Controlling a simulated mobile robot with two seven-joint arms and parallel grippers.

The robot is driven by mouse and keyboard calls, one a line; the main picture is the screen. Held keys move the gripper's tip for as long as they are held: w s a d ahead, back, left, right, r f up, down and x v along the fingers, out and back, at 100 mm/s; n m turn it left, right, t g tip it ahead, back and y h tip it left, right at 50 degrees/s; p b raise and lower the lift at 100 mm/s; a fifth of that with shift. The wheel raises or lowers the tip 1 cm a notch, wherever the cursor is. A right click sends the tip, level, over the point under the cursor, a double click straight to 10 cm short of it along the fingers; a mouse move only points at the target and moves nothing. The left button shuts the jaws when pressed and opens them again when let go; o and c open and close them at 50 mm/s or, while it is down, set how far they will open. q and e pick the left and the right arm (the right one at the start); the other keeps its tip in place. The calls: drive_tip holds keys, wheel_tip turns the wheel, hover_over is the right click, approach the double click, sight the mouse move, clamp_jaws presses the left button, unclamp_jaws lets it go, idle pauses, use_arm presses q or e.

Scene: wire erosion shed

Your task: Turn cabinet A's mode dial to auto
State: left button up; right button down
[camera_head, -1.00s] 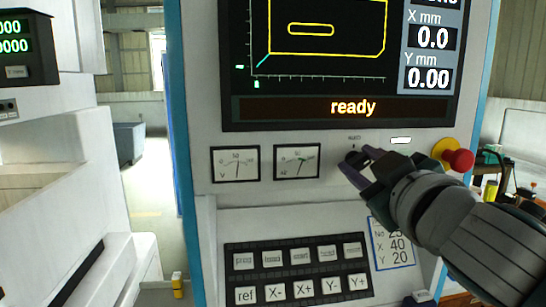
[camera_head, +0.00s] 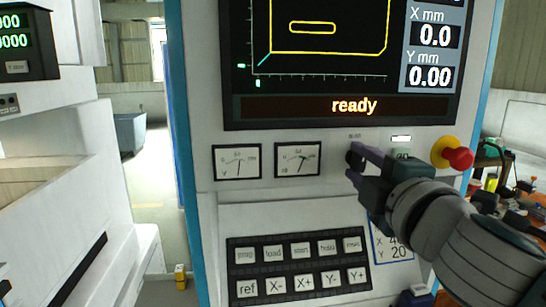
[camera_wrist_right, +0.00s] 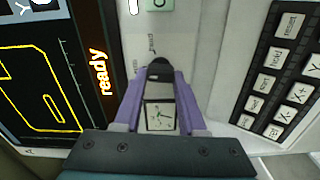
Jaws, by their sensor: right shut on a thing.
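The mode dial (camera_head: 352,157) is a small black knob on the pale front panel of cabinet A (camera_head: 205,110), right of the two needle gauges and below the screen. Small lettering sits above it, too blurred to read in the head view. My right gripper (camera_head: 355,158) reaches in from the right, its purple fingers shut on the dial. In the right wrist view the dial (camera_wrist_right: 160,68) sits between the two fingertips (camera_wrist_right: 160,76), with panel lettering just beyond it. The fingers hide part of the dial, and I cannot tell where it points. My left gripper is not in view.
A red emergency knob (camera_head: 459,157) on a yellow base stands out just right of my right gripper. A black keypad (camera_head: 300,265) lies on the sloped panel below. The screen (camera_head: 350,106) above reads "ready". A cluttered orange bench (camera_head: 515,215) is at the right.

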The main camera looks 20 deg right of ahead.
drive_tip(key=shift+n, duration=0.5)
drive_tip(key=shift+c, duration=2.4)
unclamp_jaws()
drive_tip(key=b+v, duration=0.2)
drive_tip(key=v, duration=0.8)
drive_tip(key=shift+b, duration=0.35)
drive_tip(key=shift+w, duration=0.1)
